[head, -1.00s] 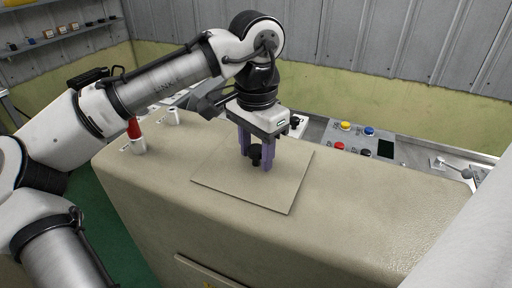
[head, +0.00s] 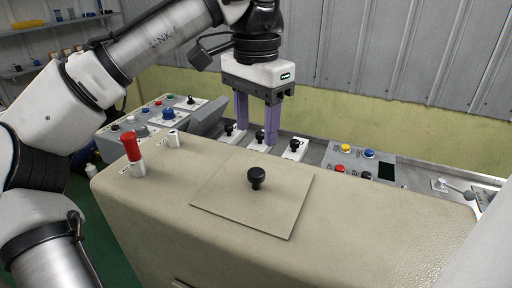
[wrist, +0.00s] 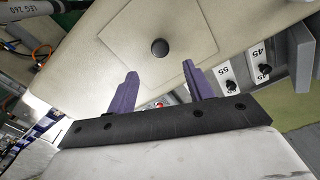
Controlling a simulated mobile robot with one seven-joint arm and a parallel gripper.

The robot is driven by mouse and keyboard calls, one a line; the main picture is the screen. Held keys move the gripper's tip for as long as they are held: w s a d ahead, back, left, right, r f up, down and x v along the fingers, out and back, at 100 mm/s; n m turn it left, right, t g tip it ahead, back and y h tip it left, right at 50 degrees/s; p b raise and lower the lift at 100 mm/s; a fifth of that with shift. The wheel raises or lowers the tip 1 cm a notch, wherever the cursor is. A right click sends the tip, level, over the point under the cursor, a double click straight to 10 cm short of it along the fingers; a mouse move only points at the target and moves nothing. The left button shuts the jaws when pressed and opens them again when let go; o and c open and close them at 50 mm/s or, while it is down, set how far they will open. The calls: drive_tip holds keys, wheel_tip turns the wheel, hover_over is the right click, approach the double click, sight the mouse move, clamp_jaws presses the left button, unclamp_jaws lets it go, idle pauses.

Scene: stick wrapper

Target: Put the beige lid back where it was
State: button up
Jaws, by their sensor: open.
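The beige lid (head: 223,196) is a flat square plate with a black knob (head: 256,177) at its middle. It lies flat on top of the beige machine housing (head: 380,215). In the wrist view the lid (wrist: 185,25) and its round knob (wrist: 160,47) show beyond the fingertips. My gripper (head: 256,143) has purple fingers spread apart with nothing between them. It is raised above and behind the knob, apart from it, in front of the control panel. Whether the lid sits fully seated cannot be told.
A red-topped switch (head: 132,147) stands at the left of the housing top. A panel with coloured buttons (head: 346,149) and a grey lever (head: 455,188) lies behind on the right. Black-knobbed switches (head: 295,145) stand close behind the housing. The housing top right of the lid is clear.

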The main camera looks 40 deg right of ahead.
wheel_tip(320, 180, up, 2)
drive_tip(key=shift+r, duration=0.1)
idle(0.7)
